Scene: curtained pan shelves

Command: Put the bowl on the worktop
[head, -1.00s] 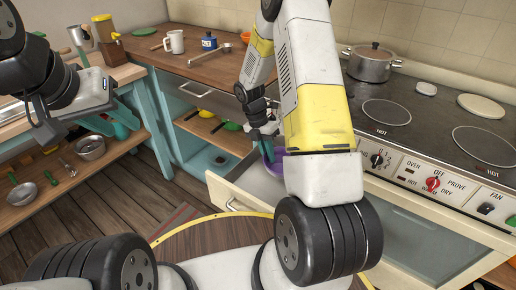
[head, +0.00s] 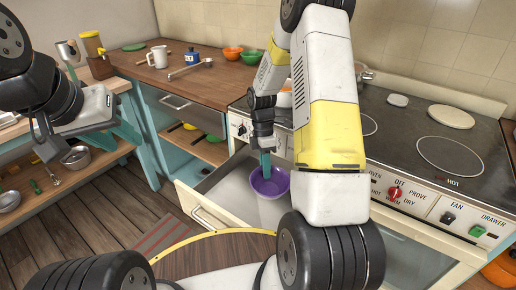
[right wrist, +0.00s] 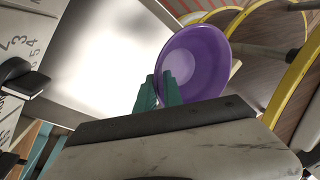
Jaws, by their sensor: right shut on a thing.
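The purple bowl (head: 270,184) is upright over the open drawer (head: 213,211) below the hob. My right gripper (head: 265,164) is shut on its rim. The right wrist view shows the bowl (right wrist: 196,60) at the teal fingertips (right wrist: 158,92). I cannot tell whether the bowl touches the drawer floor. The wooden worktop (head: 205,88) lies beyond, left of the hob. My left gripper (head: 88,140) is at the left, away from the bowl, and looks open and empty.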

